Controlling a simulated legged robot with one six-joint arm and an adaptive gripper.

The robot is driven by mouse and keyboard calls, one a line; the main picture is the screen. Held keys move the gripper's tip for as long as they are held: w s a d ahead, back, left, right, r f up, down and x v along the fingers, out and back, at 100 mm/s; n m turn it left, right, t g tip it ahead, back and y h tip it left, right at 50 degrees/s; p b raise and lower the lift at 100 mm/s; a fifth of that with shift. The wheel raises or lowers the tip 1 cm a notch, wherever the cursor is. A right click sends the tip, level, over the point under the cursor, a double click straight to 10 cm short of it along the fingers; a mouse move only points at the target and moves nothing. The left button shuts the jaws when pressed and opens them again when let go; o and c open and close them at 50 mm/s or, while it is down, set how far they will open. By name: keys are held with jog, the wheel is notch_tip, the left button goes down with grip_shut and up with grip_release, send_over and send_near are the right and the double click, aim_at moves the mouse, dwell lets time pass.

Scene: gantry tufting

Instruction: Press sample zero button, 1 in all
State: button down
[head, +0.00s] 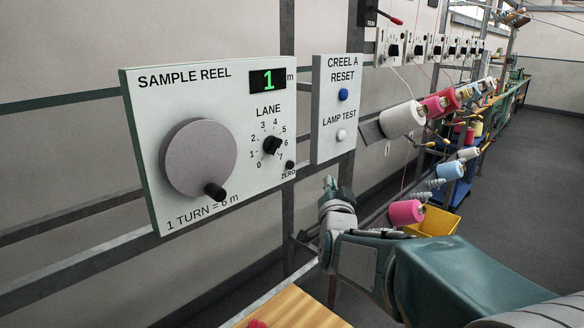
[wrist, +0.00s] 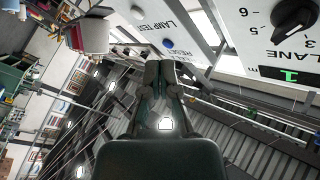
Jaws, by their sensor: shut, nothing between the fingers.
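The sample reel panel (head: 225,110) is a white board on the rack in the head view. Its zero button (head: 290,165) is a small dark round button at the lower right, just above the word ZERO. The display (head: 268,80) reads a green 1 and also shows in the wrist view (wrist: 279,74). My gripper (head: 329,183) is shut and empty, to the right of and a little below the zero button, apart from the panel. In the wrist view its closed fingers (wrist: 160,68) point toward the panels. I cannot make out the zero button there.
The lane knob (head: 272,145) sits just left of the zero button, and the reel crank (head: 200,158) further left. A second panel (head: 336,112) with a blue button (head: 343,95) and a white button (head: 340,135) is above my gripper. Yarn cones (head: 402,119) stand to the right.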

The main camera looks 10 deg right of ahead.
aim_at(295, 161)
jog(key=w+a, duration=0.5)
jog(key=w, duration=0.2)
jog(key=shift+a, duration=0.15)
jog(key=shift+w, duration=0.2)
dwell(1.4)
jog(key=shift+w+a, duration=0.15)
jog(key=shift+a, duration=0.05)
jog(key=shift+w+a, duration=0.25)
jog(key=shift+w, duration=0.15)
dwell(0.8)
jog(key=shift+s+d, duration=0.5)
jog(key=shift+s, duration=0.25)
